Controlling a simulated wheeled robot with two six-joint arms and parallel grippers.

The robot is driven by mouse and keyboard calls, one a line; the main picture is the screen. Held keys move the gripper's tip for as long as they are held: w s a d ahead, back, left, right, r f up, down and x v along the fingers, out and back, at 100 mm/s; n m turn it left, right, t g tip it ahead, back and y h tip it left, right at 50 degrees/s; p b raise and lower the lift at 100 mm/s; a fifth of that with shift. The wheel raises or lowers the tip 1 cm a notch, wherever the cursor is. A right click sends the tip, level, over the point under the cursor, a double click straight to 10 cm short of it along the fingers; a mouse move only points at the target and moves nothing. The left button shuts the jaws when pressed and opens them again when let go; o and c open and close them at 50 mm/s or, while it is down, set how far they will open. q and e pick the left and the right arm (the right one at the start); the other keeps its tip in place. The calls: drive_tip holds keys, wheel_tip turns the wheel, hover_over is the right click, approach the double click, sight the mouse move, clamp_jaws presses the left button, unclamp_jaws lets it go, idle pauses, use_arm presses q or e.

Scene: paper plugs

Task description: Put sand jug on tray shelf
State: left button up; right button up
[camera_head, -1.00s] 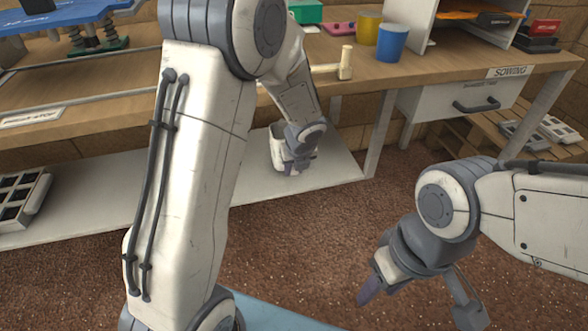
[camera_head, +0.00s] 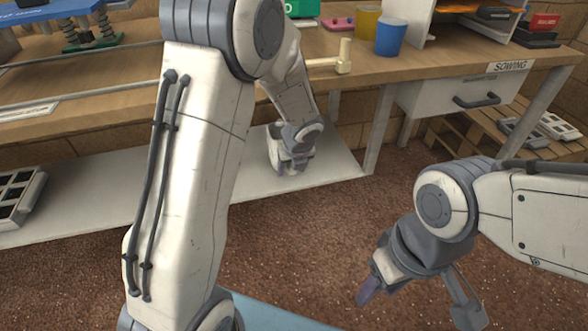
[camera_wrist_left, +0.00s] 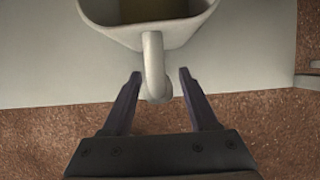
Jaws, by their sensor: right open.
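The sand jug (camera_wrist_left: 190,28) is a whitish vessel with a loop handle (camera_wrist_left: 152,65) and dull yellow-brown contents. It stands on the low pale shelf (camera_head: 210,185) under the bench, seen from above in the left wrist view. My left gripper (camera_wrist_left: 158,75) is open, with one dark finger on each side of the handle; I see gaps between the fingers and the handle. In the head view, my left gripper (camera_head: 292,168) largely hides the jug. My right gripper (camera_head: 418,302) is open and empty above the brown floor.
A dark-celled tray (camera_head: 18,195) is at the left end of the low shelf. The wooden bench (camera_head: 430,62) above holds a mallet (camera_head: 343,58), a blue cup (camera_head: 390,38) and a yellow cup (camera_head: 367,22). A drawer (camera_head: 462,96) and bench leg stand to the right.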

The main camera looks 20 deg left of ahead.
use_arm(q)
drive_tip(key=p+v, duration=0.4)
drive_tip(key=v, duration=0.2)
drive_tip(key=s+d+r+n+g+h, duration=0.1)
drive_tip(key=s+d+r+n, duration=0.1)
drive_tip(key=s+d+n, duration=0.2)
drive_tip(key=s+d+r+n+g+h+b, duration=0.1)
drive_tip(key=s+d+r+n, duration=0.2)
drive_tip(key=s+n, duration=0.7)
drive_tip(key=s+d+r+n+g+h, duration=0.1)
drive_tip(key=s+d+n, duration=0.5)
drive_tip(key=s, duration=0.8)
drive_tip(key=shift+d+r+n+g+h, duration=0.2)
drive_tip(key=shift+r+n+g+h, duration=0.15)
drive_tip(key=shift+r+n, duration=0.5)
drive_tip(key=shift+s+f, duration=0.1)
drive_tip(key=shift+s, duration=0.05)
